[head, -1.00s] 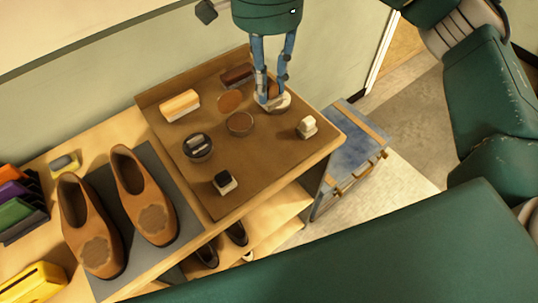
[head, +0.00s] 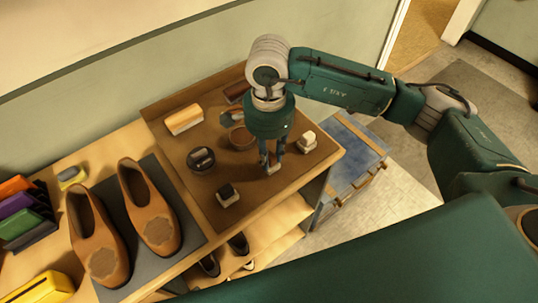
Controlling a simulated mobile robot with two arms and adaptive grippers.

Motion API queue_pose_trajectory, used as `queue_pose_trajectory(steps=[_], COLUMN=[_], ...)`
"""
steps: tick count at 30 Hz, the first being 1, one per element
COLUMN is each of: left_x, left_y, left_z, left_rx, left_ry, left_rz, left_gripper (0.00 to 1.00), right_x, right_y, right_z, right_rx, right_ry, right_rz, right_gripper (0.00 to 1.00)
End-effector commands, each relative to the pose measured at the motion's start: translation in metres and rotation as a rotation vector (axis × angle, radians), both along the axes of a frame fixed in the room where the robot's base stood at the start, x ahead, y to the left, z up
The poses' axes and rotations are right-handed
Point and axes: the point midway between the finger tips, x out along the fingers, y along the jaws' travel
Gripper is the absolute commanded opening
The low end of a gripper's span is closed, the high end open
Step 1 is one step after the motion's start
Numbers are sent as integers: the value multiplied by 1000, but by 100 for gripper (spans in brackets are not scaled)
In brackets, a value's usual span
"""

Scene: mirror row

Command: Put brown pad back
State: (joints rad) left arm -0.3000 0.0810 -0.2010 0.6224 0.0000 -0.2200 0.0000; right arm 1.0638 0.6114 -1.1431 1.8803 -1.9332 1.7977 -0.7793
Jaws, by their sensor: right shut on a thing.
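My right gripper (head: 271,164) points down over the front part of the brown tray (head: 190,190). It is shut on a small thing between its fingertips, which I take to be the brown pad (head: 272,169). The fingers cover most of it, and I cannot tell if it touches the tray floor. It is between a block with a dark top (head: 228,194) to the left and a pale block (head: 307,139) to the right. My left gripper is not in view.
The tray also holds a round dark tin (head: 201,158), a brown round tin (head: 240,137) and an orange-and-cream brush (head: 184,119). Brown shoes (head: 148,207) stand on a grey mat at the left. A blue box (head: 350,160) stands right of the bench.

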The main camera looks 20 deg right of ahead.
Motion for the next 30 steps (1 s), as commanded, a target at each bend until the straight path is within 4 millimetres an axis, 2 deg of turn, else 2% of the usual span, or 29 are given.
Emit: queue_pose_trajectory(steps=[5,17,18,20,30], left_x=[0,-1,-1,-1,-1], left_y=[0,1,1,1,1], left_z=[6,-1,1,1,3], left_rx=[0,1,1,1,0], left_ry=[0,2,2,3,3], left_rz=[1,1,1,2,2], left_gripper=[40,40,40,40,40], right_x=[0,0,0,0,0], right_y=[0,0,0,0,0], right_z=[-18,-24,-22,-22,-20], right_rx=[0,0,0,0,0], right_ry=[0,-1,-1,-1,0], right_rz=[1,1,1,1,1], right_gripper=[3,3,30,42,43])
